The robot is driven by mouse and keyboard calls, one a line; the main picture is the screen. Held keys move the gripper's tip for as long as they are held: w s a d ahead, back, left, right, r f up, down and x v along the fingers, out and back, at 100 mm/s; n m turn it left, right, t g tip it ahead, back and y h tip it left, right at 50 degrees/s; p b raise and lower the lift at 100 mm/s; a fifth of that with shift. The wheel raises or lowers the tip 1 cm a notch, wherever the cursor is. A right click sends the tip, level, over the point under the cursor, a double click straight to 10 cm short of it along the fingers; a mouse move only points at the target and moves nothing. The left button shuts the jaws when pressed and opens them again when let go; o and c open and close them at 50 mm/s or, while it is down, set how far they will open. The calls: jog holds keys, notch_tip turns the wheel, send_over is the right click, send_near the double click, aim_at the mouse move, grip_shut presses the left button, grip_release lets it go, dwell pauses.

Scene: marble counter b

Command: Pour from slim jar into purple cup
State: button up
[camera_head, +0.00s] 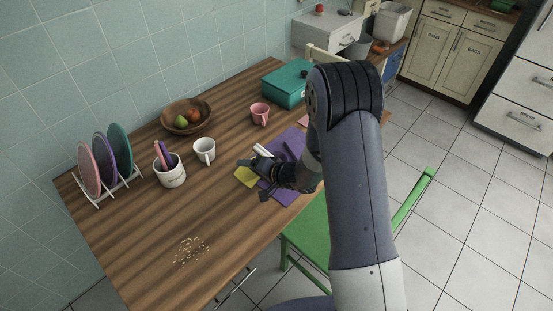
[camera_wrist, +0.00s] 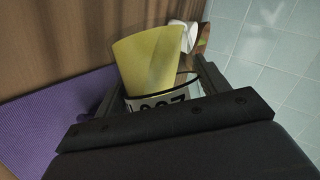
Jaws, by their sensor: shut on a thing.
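My gripper (camera_wrist: 155,103) is shut on a slim jar (camera_wrist: 165,99), seen in the wrist view as a pale band with dark lettering and a curved rim between the fingers. Most of the jar is hidden by the gripper, and its contents cannot be made out. In the head view my gripper (camera_head: 263,178) is over the near-left part of the purple mat, and the jar is hard to make out. I cannot pick out a purple cup for certain. A pink mug (camera_head: 260,114) stands beyond the gripper, and a white cup (camera_head: 204,151) stands left of it.
A yellow patch (camera_head: 246,177) shows beside the purple mat (camera_head: 283,192). Pale grains (camera_head: 190,249) lie scattered on the table's near part. A plate rack (camera_head: 108,186), a white holder (camera_head: 170,176), a fruit bowl (camera_head: 186,118) and a teal box (camera_head: 285,86) stand around. The near-left table is mostly clear.

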jog(key=shift+r+p, duration=0.35)
jog(key=shift+p, duration=0.25)
dwell(1.1)
notch_tip(320, 180, down, 2)
jog(key=b, duration=0.3)
jog(key=shift+f+b, duration=0.1)
jog(key=shift+b, duration=0.25)
jog(key=n+t+h+b, duration=0.1)
jog(key=b, duration=0.2)
jog(key=shift+w+f+n, duration=0.1)
jog(key=shift+n, duration=0.3)
jog(key=shift+d+t+h+b, duration=0.1)
jog(key=shift+t+h+b, duration=0.2)
jog(key=shift+b, duration=0.15)
jog(key=shift+r, duration=0.3)
jog(key=shift+f+n+b, duration=0.4)
jog(key=shift+f+b, duration=0.2)
jog(key=shift+b, duration=0.55)
jog(key=shift+f+h+b, duration=0.15)
jog(key=shift+h+b, duration=0.15)
jog(key=shift+b, duration=0.55)
jog(key=n+t+b, duration=0.1)
jog(key=b, duration=0.2)
jog(key=shift+s+a, duration=0.25)
jog(key=shift+a, duration=0.1)
jog(key=shift+s+a+h+b, duration=0.1)
jog(key=shift+h+b, duration=0.3)
jog(key=shift+b, duration=0.6)
